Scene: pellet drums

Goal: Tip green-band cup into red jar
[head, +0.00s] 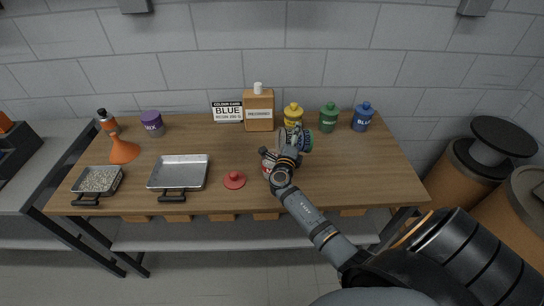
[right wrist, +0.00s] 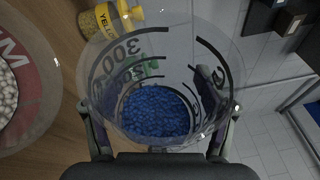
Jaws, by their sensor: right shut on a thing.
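My right gripper (head: 295,143) is shut on the green-band cup (head: 308,141) above the table. In the right wrist view, the clear cup (right wrist: 215,60) with black scale marks sits between the fingers (right wrist: 158,135), with blue pellets (right wrist: 155,112) inside. Its exact tilt is hard to tell. The red jar (head: 267,168) stands just left of the gripper and is partly hidden by my arm. In the right wrist view the open jar (right wrist: 50,82) shows white pellets inside, apart from the cup. Its red lid (head: 234,180) lies on the table. My left gripper is out of view.
Yellow (head: 293,116), green (head: 329,118) and blue (head: 362,118) jars stand behind the gripper. A brown bottle (head: 259,112) and a BLUE sign (head: 227,111) stand at the back. An empty tray (head: 179,174), pellet pan (head: 99,181), orange funnel (head: 124,151) and purple-lidded jar (head: 152,124) are left.

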